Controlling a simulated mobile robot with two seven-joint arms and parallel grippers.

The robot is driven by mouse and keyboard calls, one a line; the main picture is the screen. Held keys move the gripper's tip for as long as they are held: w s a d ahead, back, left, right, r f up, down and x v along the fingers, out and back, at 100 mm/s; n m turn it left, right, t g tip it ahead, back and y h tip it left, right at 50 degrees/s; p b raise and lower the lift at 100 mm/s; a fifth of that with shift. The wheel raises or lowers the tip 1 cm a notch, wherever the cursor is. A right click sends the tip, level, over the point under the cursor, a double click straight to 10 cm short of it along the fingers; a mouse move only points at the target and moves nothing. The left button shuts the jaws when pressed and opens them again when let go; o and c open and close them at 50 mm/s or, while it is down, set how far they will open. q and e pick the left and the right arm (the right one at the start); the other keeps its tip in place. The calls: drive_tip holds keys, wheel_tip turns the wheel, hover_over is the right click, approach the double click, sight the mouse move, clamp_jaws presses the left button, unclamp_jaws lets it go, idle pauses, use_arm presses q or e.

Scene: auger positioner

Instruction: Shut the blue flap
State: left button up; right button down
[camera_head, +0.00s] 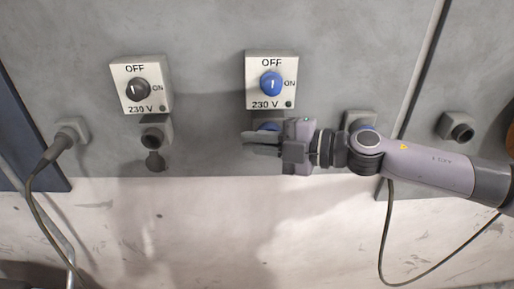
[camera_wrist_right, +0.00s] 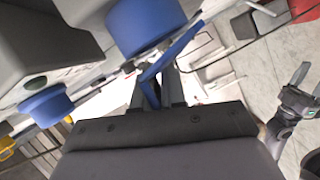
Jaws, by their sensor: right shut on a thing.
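The blue socket (camera_wrist_right: 145,22) is close in the right wrist view, with its thin blue flap (camera_wrist_right: 175,52) hanging open from it. In the head view only the top of this socket (camera_head: 268,127) shows, below the right switch box; my right gripper hides the flap there. My right gripper (camera_head: 262,143) reaches in from the right, fingers pointing left. In the wrist view its two fingers (camera_wrist_right: 158,92) are closed around the flap's lower part. My left gripper (camera_wrist_right: 302,84) shows at the right of the wrist view, its fingers apart and empty.
A switch box with a blue knob (camera_head: 271,83) is above the blue socket. Another with a black knob (camera_head: 138,90) is left, above a dark socket (camera_head: 155,136) whose flap hangs open. A plugged-in cable (camera_head: 62,144) is far left. The white lower wall (camera_head: 200,215) is clear.

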drive_tip(key=shift+w+r+m+g+h, duration=0.35)
drive_tip(key=shift+w+m, duration=0.25)
drive_tip(key=shift+m, duration=0.5)
drive_tip(key=c, duration=1.3)
unclamp_jaws()
drive_tip(key=shift+o, duration=0.2)
drive_tip(key=shift+f, duration=0.1)
